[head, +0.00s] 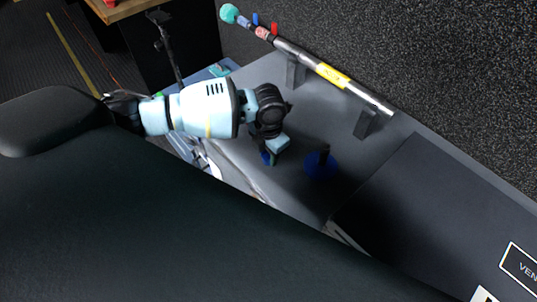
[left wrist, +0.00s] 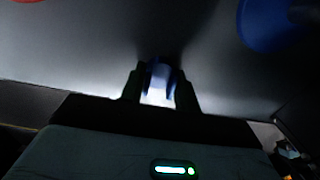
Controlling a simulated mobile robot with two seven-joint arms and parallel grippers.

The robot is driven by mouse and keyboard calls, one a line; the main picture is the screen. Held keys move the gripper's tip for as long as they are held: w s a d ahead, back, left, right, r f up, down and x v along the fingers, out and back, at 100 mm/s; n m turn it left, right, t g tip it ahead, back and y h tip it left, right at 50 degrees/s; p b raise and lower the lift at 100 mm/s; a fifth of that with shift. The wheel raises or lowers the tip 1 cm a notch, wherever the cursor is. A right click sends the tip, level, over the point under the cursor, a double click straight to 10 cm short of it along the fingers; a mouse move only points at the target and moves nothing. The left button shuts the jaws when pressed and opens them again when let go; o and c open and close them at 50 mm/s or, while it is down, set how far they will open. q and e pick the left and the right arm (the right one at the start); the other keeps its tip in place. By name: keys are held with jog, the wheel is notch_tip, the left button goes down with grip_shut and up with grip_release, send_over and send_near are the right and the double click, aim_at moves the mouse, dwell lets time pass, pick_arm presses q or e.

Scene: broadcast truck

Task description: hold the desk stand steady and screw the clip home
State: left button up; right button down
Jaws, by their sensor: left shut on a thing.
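The desk stand (head: 320,166) is a round blue base with a short dark upright post, standing on the grey counter. Its blue base also shows at the top right of the left wrist view (left wrist: 258,32). My left gripper (head: 269,158) is just left of the stand, pointing down and apart from it. In the left wrist view the two dark fingers (left wrist: 158,92) are shut on a small blue piece (left wrist: 159,74), which looks like the clip. The fingers hide part of it. My right gripper is not in view.
A silver pole (head: 361,92) with a yellow label and a teal ball end lies on two dark brackets along the back wall. A dark panel (head: 440,200) lies right of the stand. The grey counter around the stand is clear. A black tripod (head: 167,45) stands at the upper left.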

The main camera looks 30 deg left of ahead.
pick_arm(q)
notch_tip(320, 180, up, 2)
jog(key=shift+r, duration=0.25)
jog(key=s+d+r, duration=0.1)
jog(key=s+d, duration=0.3)
jog(key=s, duration=0.3)
jog(key=s+d, duration=0.4)
jog(key=s, duration=0.3)
jog(key=shift+r, duration=0.35)
jog(key=shift+w, duration=0.1)
jog(key=w+a+r+m, duration=0.2)
jog(key=r+m, duration=0.4)
jog(key=m, duration=1)
jog(key=w+a+r+m, duration=0.2)
jog(key=a+r+m, duration=0.2)
jog(key=m, duration=1.2)
notch_tip(320, 180, up, 4)
jog(key=shift+f, duration=0.25)
